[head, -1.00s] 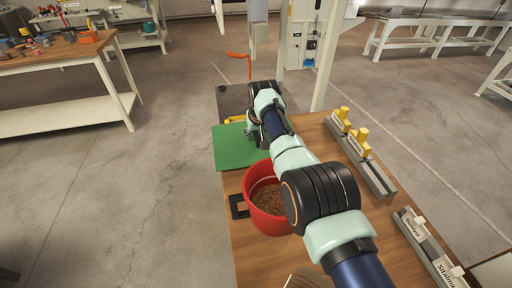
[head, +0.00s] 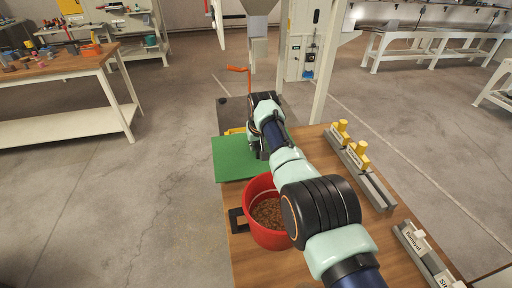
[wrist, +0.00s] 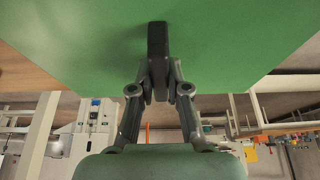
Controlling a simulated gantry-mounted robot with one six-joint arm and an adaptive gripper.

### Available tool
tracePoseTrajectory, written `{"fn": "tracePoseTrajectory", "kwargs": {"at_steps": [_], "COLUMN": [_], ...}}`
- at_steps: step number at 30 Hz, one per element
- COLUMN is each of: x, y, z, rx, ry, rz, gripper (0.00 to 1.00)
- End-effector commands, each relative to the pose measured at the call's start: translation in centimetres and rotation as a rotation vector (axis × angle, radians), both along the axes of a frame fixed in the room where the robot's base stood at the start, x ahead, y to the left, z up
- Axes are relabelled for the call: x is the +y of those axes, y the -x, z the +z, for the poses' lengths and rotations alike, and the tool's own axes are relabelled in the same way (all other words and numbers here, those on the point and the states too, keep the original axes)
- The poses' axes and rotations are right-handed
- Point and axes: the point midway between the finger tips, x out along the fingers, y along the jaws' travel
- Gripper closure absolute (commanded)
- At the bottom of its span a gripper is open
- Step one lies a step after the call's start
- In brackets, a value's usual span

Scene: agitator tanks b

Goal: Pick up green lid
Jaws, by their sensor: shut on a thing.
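The green lid (head: 232,158) is a flat green panel at the table's left side, its left edge reaching past the tabletop. In the wrist view the lid (wrist: 245,45) fills the upper part, with a black handle (wrist: 157,42) on it. My gripper (wrist: 159,82) is shut on that handle, one finger on each side. In the head view my arm's end hides the lid's right part and the handle. I cannot tell whether the lid rests on the table or is raised.
A red pot (head: 264,236) with brown grains stands just in front of the lid, its black handle to the left. Grey racks with yellow blocks (head: 359,152) and white label blocks (head: 418,240) line the table's right side. An orange crank (head: 240,69) stands behind.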

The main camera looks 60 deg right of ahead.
Motion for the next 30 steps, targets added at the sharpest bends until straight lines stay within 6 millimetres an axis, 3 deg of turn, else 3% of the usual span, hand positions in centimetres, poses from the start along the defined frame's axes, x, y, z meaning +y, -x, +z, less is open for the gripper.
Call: {"fn": "tracePoseTrajectory", "kwargs": {"at_steps": [16,21,30], "x": [0.0,0.0,0.0], "y": [0.0,0.0,-0.1], "z": [17.0,18.9,19.0], "rx": [-0.001,-0.001,-0.001], "ry": [0.001,0.002,0.002], "rz": [0.0,0.0,0.0], "gripper": [1.0,1.0,1.0]}}
